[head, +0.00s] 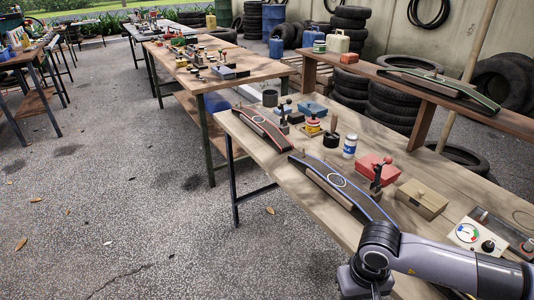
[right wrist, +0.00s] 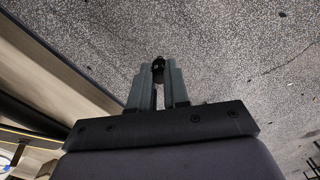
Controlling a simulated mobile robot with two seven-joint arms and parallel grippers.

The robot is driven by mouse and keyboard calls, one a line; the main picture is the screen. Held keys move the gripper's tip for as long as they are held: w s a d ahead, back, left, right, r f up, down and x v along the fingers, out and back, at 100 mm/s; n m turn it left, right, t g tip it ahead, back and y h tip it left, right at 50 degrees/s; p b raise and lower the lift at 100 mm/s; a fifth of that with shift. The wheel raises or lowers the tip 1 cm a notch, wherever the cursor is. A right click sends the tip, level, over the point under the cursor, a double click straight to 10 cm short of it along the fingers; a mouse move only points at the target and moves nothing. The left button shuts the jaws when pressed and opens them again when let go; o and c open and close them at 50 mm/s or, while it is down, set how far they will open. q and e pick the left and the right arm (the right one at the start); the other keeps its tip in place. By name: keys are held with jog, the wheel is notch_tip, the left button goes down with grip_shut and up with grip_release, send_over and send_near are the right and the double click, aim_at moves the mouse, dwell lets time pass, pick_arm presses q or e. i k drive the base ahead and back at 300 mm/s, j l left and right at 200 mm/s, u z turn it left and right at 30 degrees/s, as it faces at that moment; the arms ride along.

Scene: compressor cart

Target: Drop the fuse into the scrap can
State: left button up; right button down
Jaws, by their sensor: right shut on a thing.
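My right gripper (right wrist: 158,88) shows in the right wrist view, shut on a small dark piece. This piece, seemingly the fuse (right wrist: 158,66), sticks out at the fingertips, with the grey speckled ground beyond it. In the head view my right arm comes in at the lower right, at the table's front edge; its fingers cannot be made out there. A dark open can (head: 270,98) stands at the far end of the near table and may be the scrap can; no label is readable. It is well away from my right arm. My left gripper is in neither view.
The near table (head: 300,200) holds two long curved panels (head: 340,185), a red box (head: 375,168), a wooden box (head: 421,198), a blue-white can (head: 350,146) and a gauge box (head: 474,235). A raised shelf (head: 400,85) runs behind. The paved ground to the left is open.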

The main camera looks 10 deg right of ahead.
aim_at(275, 103)
jog(key=i+j+z, duration=0.15)
jog(key=i+j, duration=0.7)
jog(key=i, duration=0.15)
jog(key=i+j+z, duration=0.1)
jog(key=i+j, duration=0.85)
jog(key=i+j+z, duration=0.15)
jog(key=i+j, duration=0.75)
jog(key=j, duration=0.1)
